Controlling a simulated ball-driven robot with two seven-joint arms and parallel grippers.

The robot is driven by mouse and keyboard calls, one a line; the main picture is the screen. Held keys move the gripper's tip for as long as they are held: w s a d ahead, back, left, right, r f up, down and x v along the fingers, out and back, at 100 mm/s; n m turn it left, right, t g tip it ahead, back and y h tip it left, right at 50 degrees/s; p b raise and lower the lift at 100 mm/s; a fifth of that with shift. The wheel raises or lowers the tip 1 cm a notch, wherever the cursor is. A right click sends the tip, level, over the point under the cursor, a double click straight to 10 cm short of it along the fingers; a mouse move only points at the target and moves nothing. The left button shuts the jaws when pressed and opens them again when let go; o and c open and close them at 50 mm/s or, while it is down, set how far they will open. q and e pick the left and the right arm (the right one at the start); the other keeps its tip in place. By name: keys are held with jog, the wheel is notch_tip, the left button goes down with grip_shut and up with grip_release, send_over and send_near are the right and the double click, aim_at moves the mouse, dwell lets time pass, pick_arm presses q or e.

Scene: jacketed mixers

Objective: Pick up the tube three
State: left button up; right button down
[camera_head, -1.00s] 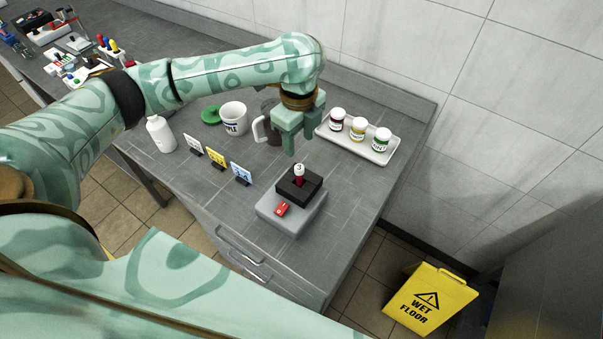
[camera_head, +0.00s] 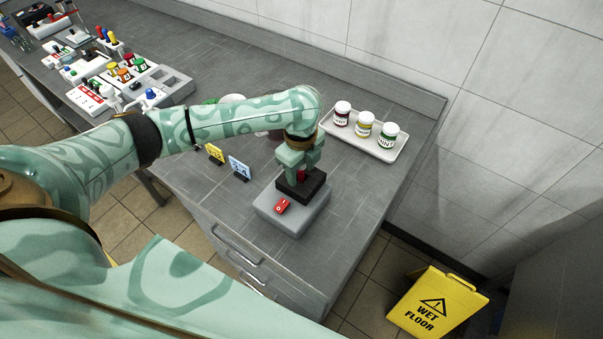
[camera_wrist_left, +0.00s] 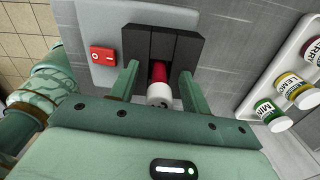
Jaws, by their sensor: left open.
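Tube three, a red tube with a white cap (camera_wrist_left: 159,92), stands in the black block (camera_wrist_left: 190,45) of the small grey mixer (camera_head: 297,220). In the head view only a bit of the red tube (camera_head: 301,174) shows between my fingers; the number on its cap is hidden now. My left gripper (camera_head: 303,177) is over the block, pointing down. In the left wrist view its two fingers (camera_wrist_left: 159,85) are on either side of the tube, with a gap visible at least on the left. It is open. My right gripper is in neither view.
A red switch (camera_head: 282,206) is on the mixer's front. A white tray (camera_head: 372,147) with three labelled jars stands behind right. A yellow wet-floor sign (camera_head: 437,300) is on the floor at right.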

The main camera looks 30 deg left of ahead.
pick_arm(q)
jog(key=shift+r, duration=0.1)
grip_shut()
jog(key=shift+r, duration=0.1)
jog(key=r+p, duration=0.1)
jog(key=r, duration=0.1)
jog(key=r+p, duration=0.1)
jog(key=r, duration=0.1)
jog(key=shift+s+a, duration=0.15)
jog(key=shift+a, duration=0.05)
jog(key=s+a+r+p, duration=0.8)
jog(key=s+r+p, duration=0.2)
jog(key=r, duration=0.3)
jog(key=shift+s+r+p, duration=0.2)
jog(key=shift+s+p, duration=0.15)
jog(key=shift+s, duration=0.05)
jog(key=shift+a+f, duration=0.1)
